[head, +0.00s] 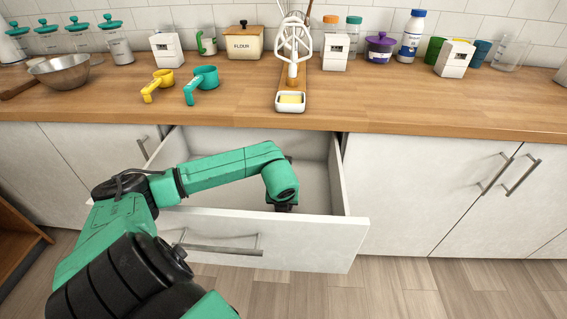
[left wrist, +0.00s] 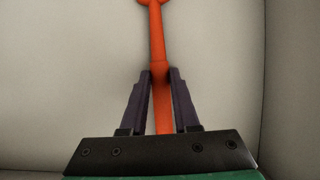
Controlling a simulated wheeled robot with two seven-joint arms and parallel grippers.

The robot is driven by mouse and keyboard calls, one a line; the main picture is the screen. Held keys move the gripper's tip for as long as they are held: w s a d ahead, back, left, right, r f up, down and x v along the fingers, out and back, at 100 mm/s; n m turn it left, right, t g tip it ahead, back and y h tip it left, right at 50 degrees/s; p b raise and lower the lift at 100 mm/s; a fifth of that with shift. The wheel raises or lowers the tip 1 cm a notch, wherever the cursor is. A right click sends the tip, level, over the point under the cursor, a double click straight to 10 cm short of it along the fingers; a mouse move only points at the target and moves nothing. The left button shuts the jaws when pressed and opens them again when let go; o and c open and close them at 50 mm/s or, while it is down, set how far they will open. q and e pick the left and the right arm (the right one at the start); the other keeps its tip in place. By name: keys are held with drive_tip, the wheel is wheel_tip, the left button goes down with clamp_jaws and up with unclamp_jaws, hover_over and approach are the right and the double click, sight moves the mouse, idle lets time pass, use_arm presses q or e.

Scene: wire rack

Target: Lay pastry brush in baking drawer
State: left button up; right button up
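The baking drawer (head: 325,238) is pulled open below the counter; its pale inside fills the left wrist view (left wrist: 75,70). My left arm reaches over the drawer front, and my left gripper (head: 284,207) points down inside the drawer, mostly hidden by the arm in the head view. In the left wrist view the dark fingers of my left gripper (left wrist: 160,74) are closed on the orange pastry brush (left wrist: 157,30). Its handle runs between the fingers and its far end is cut off at the top. I cannot tell whether the brush touches the drawer bottom. My right gripper is not in view.
The drawer walls stand close around my left gripper.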

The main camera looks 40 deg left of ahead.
use_arm(q)
drive_tip(key=o, duration=0.3)
drive_tip(key=v, duration=1.2)
drive_tip(key=shift+s, duration=0.1)
